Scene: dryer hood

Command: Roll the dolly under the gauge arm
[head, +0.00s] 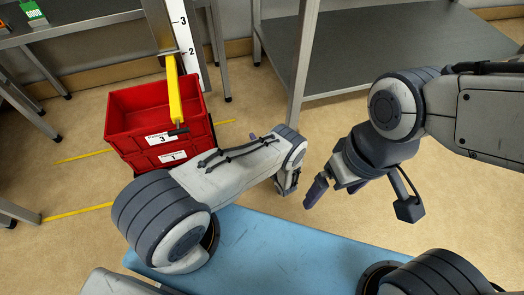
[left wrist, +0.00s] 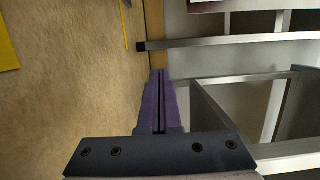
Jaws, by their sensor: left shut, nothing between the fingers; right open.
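Two red crates (head: 148,143) stand stacked at the left in the head view, with labels 3 and 1. I cannot make out a dolly under them; their base is partly hidden by my left arm. The yellow gauge arm (head: 174,92) comes off an upright scale post (head: 184,35) and shows over the upper crate's opening. My left gripper (head: 285,186) is right of the crates, apart from them; its purple fingers are shut and empty in the left wrist view (left wrist: 160,100). My right gripper (head: 334,190) is open and empty, further right.
Yellow lines (head: 78,211) mark the floor around the crates. A grey metal table (head: 385,50) stands at the back right, its leg close behind my left gripper. A bench (head: 80,18) is at the back left. A blue surface (head: 270,255) lies in front.

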